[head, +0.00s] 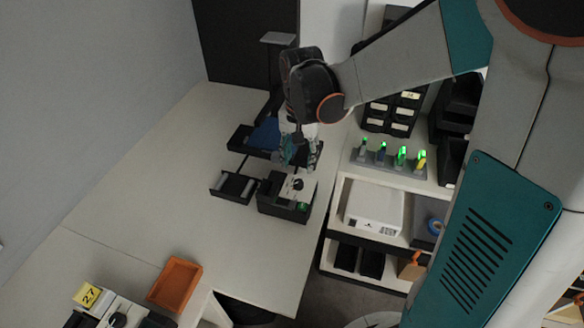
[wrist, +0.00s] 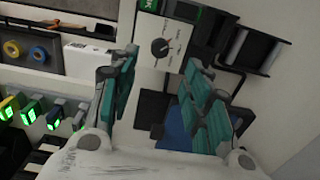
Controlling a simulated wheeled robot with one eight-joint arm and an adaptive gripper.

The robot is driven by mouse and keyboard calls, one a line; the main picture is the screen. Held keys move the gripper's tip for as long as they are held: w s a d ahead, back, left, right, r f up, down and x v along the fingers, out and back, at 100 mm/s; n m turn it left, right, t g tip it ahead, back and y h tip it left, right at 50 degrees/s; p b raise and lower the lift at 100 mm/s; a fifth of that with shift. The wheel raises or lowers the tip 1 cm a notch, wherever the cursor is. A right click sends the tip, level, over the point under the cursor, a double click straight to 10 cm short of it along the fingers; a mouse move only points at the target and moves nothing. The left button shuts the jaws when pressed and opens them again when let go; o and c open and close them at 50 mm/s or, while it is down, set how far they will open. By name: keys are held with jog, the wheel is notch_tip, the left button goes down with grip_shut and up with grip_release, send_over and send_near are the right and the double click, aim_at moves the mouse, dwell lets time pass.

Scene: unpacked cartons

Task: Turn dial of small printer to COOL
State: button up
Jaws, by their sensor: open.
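The small printer (head: 284,207) is a dark box with a pale top panel, standing on the white desk near its right edge. Its black dial (head: 298,185) sits on that panel, and in the wrist view the dial (wrist: 160,47) shows with a pointer and small marks around it. The marks are too small to read. My gripper (head: 300,160) is above and just behind the printer in the head view. In the wrist view my gripper (wrist: 163,68) has its teal fingers apart, with the dial seen between and beyond the tips. Nothing is between the fingers.
A dark open tray (head: 233,186) joins the printer's left side. A blue item (head: 265,133) lies in a dark holder behind. Lit green-topped devices (head: 401,157) stand on the shelf to the right. An orange tray (head: 175,284) lies at the front. The desk's left side is clear.

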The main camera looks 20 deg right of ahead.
aim_at(298, 182)
notch_tip(298, 182, down, 9)
jog(key=shift+r+b, duration=0.1)
jog(key=shift+b, duration=1)
jog(key=shift+c, duration=0.3)
grip_shut()
